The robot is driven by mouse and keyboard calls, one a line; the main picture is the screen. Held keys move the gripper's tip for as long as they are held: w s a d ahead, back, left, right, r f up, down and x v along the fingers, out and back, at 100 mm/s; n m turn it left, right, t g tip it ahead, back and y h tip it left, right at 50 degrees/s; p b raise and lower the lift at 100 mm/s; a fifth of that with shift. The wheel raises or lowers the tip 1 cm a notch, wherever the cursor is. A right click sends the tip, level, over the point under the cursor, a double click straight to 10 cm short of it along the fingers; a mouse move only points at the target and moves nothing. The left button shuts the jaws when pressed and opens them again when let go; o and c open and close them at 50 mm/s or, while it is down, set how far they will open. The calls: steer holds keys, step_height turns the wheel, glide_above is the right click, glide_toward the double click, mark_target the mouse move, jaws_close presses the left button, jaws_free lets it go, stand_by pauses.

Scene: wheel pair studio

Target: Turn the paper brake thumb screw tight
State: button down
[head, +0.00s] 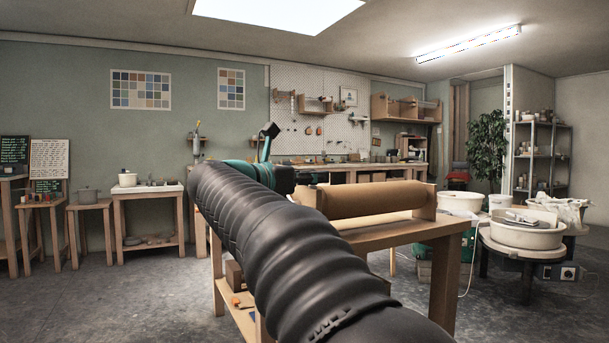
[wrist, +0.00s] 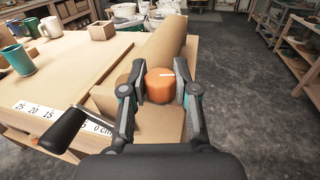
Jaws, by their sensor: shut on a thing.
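The orange thumb screw (wrist: 159,92) shows in the wrist view, with a pale mark on its top face. It sits at the near end of the brown paper roll (wrist: 160,50). My gripper (wrist: 160,85) has a finger on each side of the screw and is shut on it. In the head view the paper roll (head: 372,199) lies in its wooden holder on a table, and my arm hides the screw and gripper there.
A ruler strip (wrist: 62,120) runs along the table's near edge, with a black handle (wrist: 65,130) beside it. Several cups (wrist: 17,58) and a small wooden box (wrist: 102,31) stand on the table at left. Grey floor (wrist: 240,60) lies open on the right.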

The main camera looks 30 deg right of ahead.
steer(key=m+g+p, duration=0.1)
steer(key=m+g, duration=0.1)
steer(key=g, duration=0.1)
steer(key=m+g+p, duration=0.1)
steer(key=m+g, duration=0.1)
steer(key=g, duration=0.2)
steer(key=shift+m, duration=0.3)
steer(key=shift+g, duration=0.4)
steer(key=c, duration=0.9)
jaws_free()
steer(key=shift+o, duration=0.2)
steer(key=w+a, duration=0.2)
steer(key=a, duration=0.9)
steer(key=shift+a, duration=0.4)
